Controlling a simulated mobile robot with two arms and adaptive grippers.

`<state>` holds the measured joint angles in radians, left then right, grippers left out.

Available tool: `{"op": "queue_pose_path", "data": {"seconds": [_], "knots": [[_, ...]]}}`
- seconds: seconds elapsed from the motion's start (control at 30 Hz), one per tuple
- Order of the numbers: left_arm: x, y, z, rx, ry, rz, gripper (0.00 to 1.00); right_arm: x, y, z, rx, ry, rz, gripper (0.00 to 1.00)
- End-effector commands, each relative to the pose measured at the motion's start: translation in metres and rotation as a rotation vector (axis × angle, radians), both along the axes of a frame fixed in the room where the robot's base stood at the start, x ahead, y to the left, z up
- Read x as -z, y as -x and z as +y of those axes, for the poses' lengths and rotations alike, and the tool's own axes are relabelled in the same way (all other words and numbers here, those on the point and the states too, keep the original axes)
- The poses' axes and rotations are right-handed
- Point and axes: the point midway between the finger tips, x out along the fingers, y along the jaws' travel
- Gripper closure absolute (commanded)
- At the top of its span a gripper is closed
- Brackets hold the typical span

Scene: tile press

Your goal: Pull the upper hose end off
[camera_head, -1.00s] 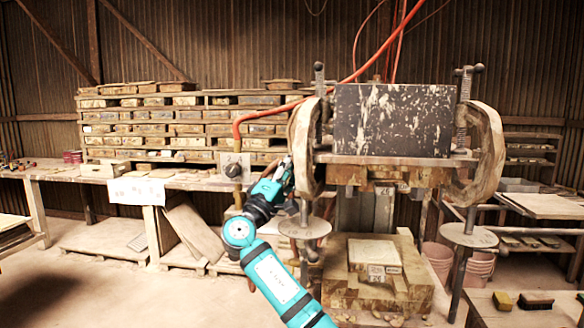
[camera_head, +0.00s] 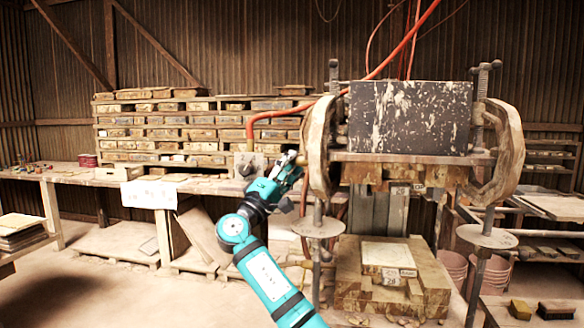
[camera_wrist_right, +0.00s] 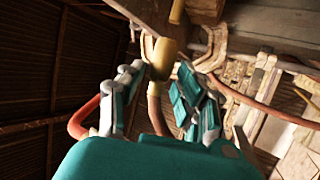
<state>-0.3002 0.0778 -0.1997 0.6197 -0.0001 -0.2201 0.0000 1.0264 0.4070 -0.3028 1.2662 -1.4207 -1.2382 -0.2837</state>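An orange-red hose (camera_head: 330,97) comes down from the upper right and bends down at the left of the press beside a grey valve box (camera_head: 250,165). My right gripper (camera_head: 292,163) is just right of that box, left of the press. In the right wrist view, a brass-coloured hose end (camera_wrist_right: 161,62) with a brown hose (camera_wrist_right: 157,108) below it lies between the two fingers of my right gripper (camera_wrist_right: 160,75). The fingers look apart, with small gaps beside the brass end; contact is not clear. My left gripper is not in view.
The press has a dark, white-splashed block (camera_head: 410,118) on top and thick curved side arms (camera_head: 318,148) close to my gripper's right. A bench (camera_head: 110,182) with stacked wooden moulds stands behind. Stacked blocks (camera_head: 390,290) lie under the press. Buckets (camera_head: 455,268) stand at right.

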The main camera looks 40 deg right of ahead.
Motion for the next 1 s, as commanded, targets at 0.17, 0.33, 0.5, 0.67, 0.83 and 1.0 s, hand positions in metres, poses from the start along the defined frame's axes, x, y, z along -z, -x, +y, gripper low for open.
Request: {"op": "queue_pose_path", "data": {"seconds": [0.17, 0.33, 0.5, 0.67, 0.83, 1.0], "knots": [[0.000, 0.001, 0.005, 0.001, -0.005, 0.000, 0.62, 0.001, 0.001, 0.002, 0.001, -0.001, -0.002, 0.66], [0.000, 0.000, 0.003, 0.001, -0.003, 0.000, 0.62, 0.013, 0.004, 0.021, -0.002, -0.001, 0.000, 0.66], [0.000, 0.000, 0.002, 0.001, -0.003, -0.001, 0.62, 0.032, 0.010, 0.052, -0.003, -0.001, 0.001, 0.66], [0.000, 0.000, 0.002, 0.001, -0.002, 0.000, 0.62, 0.049, 0.015, 0.079, -0.003, -0.002, 0.002, 0.66], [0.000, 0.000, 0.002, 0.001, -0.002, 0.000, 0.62, 0.059, 0.019, 0.097, -0.002, -0.001, 0.002, 0.66], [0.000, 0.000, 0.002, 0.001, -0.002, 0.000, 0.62, 0.062, 0.020, 0.103, -0.001, 0.001, 0.002, 0.66]]}}
